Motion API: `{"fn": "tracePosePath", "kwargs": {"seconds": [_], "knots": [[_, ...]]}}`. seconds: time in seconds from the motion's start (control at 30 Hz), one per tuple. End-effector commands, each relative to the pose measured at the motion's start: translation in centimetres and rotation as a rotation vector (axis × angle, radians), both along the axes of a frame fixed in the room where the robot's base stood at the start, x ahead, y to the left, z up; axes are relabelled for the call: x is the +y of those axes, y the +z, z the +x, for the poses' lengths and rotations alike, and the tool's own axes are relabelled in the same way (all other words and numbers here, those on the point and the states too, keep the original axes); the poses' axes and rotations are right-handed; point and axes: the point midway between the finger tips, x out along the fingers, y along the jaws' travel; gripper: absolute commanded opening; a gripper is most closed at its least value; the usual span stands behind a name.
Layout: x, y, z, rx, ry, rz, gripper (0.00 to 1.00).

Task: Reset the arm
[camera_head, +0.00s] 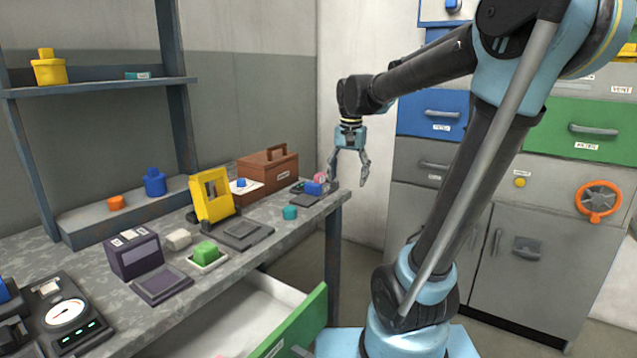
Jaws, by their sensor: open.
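My gripper (347,180) hangs from the end of my arm with its fingers pointing down. It is open and nothing shows between the fingers. It appears at the right end of the workbench (150,218), near a small blue block (313,188) and a reddish round item (320,178). I cannot tell how far it is from them in depth. My arm reaches up from the lower right and bends over to the left, hiding part of the cabinets.
An open drawer (235,315) with a green front (298,320) juts out below the workbench. A brown toolbox (268,172), a yellow frame-shaped device (211,197) and a green block (205,250) stand on the bench. Cabinets with an orange wheel (598,215) stand at right.

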Motion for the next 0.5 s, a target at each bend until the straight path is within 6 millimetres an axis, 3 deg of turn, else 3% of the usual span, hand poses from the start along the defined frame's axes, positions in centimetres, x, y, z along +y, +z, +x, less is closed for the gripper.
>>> {"fn": "tracePosePath", "kwargs": {"seconds": [0.2,0.5], "knots": [[-3.6,-2.9,-5.4,-0.031,0.085,-0.006,0.70],[-7.2,-8.1,-12.3,-0.074,0.207,-0.026,0.70]]}}
